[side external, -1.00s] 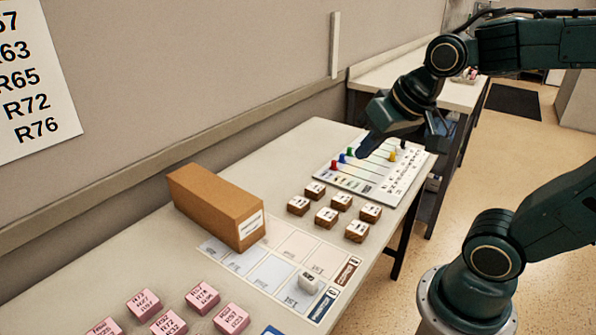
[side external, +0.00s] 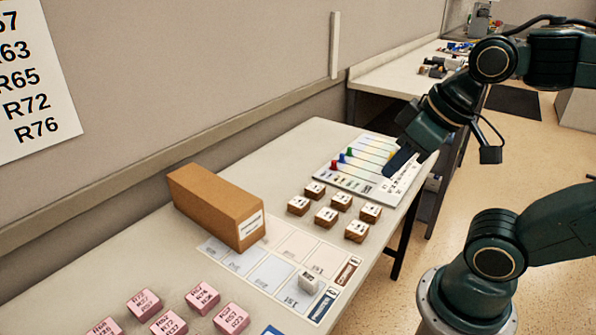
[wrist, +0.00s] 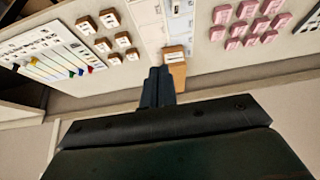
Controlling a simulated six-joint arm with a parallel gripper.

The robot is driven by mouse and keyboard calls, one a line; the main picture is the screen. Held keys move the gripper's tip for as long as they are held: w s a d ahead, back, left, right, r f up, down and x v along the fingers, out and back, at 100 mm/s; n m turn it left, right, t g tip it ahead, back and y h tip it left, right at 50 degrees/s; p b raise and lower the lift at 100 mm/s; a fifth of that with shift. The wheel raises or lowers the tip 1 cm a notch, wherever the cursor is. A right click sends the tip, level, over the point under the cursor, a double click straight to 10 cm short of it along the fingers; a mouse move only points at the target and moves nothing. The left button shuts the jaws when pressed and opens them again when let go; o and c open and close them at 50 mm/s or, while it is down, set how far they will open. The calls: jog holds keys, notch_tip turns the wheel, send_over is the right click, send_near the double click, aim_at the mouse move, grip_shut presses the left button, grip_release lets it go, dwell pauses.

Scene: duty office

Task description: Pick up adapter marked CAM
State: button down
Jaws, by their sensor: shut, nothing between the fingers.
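Several small wooden blocks with white marked tops (side external: 341,200) stand in a cluster mid-table, and also show at the upper left of the wrist view (wrist: 103,44). Several pink blocks with dark printed codes (side external: 203,297) stand at the near end of the table, and at the upper right of the wrist view (wrist: 268,22). I cannot read CAM on any of them. My gripper (side external: 396,164) is shut and empty, above the right edge of the slider board. Its fingers also show shut together in the wrist view (wrist: 158,86).
The slider board (side external: 352,184) with coloured knobs lies at the far end. A wall runs along the table's back.

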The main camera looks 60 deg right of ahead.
jog(key=c, duration=2.2)
grip_release()
jog(key=c, duration=0.7)
grip_release()
jog(key=w+a+f+m+g, duration=0.2)
jog(key=w+f+m, duration=0.2)
jog(key=f+m, duration=0.1)
jog(key=w+a+f+m+g, duration=0.1)
jog(key=w+a+f+m, duration=0.1)
jog(key=w+f+m, duration=0.2)
jog(key=w+a+f+m+g, duration=0.2)
jog(key=w+f+m, duration=0.2)
jog(key=f+m, duration=0.4)
jog(key=shift+w+a+f+m+g, duration=0.1)
jog(key=shift+m+g, duration=0.05)
jog(key=shift+m, duration=0.55)
jog(key=shift+w+f+m+g, duration=0.1)
jog(key=shift+m+g, duration=0.05)
jog(key=shift+m, duration=0.55)
